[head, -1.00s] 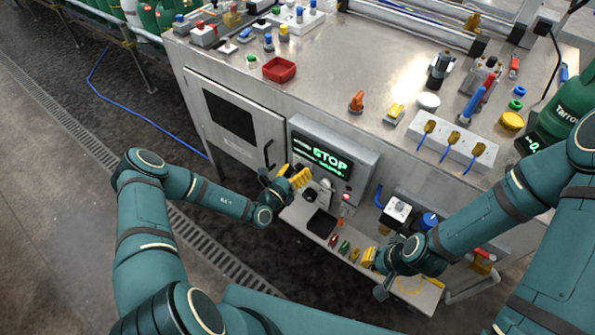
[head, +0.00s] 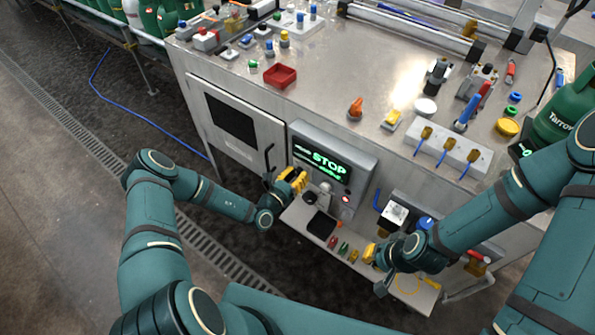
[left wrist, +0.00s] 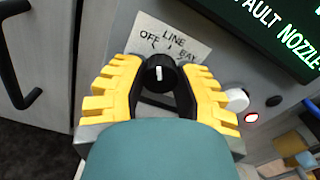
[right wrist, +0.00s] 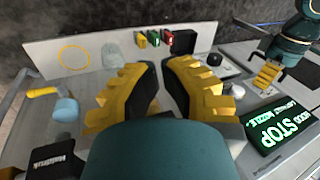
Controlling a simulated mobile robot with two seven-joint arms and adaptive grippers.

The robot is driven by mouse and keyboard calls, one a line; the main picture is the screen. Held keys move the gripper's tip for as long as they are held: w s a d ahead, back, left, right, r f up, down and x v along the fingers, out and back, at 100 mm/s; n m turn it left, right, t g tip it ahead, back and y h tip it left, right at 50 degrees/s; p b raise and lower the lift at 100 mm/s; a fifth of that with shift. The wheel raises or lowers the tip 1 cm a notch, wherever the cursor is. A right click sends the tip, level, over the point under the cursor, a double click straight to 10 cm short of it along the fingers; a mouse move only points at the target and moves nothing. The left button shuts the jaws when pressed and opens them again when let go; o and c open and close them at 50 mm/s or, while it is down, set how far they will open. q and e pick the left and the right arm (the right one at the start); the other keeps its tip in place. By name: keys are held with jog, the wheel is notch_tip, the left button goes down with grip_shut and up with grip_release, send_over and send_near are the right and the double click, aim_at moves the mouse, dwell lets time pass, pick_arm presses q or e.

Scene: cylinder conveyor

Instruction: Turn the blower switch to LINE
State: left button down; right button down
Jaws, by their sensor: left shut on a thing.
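The blower switch is a black round knob (left wrist: 160,73) with a white pointer line, in front of a white label (left wrist: 168,38) reading OFF, LINE and BAY. In the left wrist view the pointer stands about straight up, between OFF and LINE; I cannot tell its exact setting. My left gripper (left wrist: 160,82) is shut on the knob, one yellow finger on each side. In the head view the left gripper (head: 293,180) hides the knob. My right gripper (right wrist: 163,75) is open and empty; in the head view it (head: 370,254) is over the low shelf's right part.
A display (head: 322,160) reading STOP sits right of the left gripper. A black door handle (head: 269,158) is close on its left. A white button (left wrist: 237,99) and a lit red one (left wrist: 251,117) are beside the switch. Small coloured blocks (head: 343,249) lie on the low shelf (head: 297,214).

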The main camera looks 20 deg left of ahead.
pick_arm(q)
jog(key=m+p, duration=0.3)
jog(key=m, duration=0.1)
jog(key=shift+m+p, duration=0.6)
jog(key=shift+m, duration=0.5)
jog(key=shift+f, duration=0.1)
jog(key=c, duration=0.6)
grip_release()
jog(key=shift+c, duration=0.2)
jog(key=v, duration=1.2)
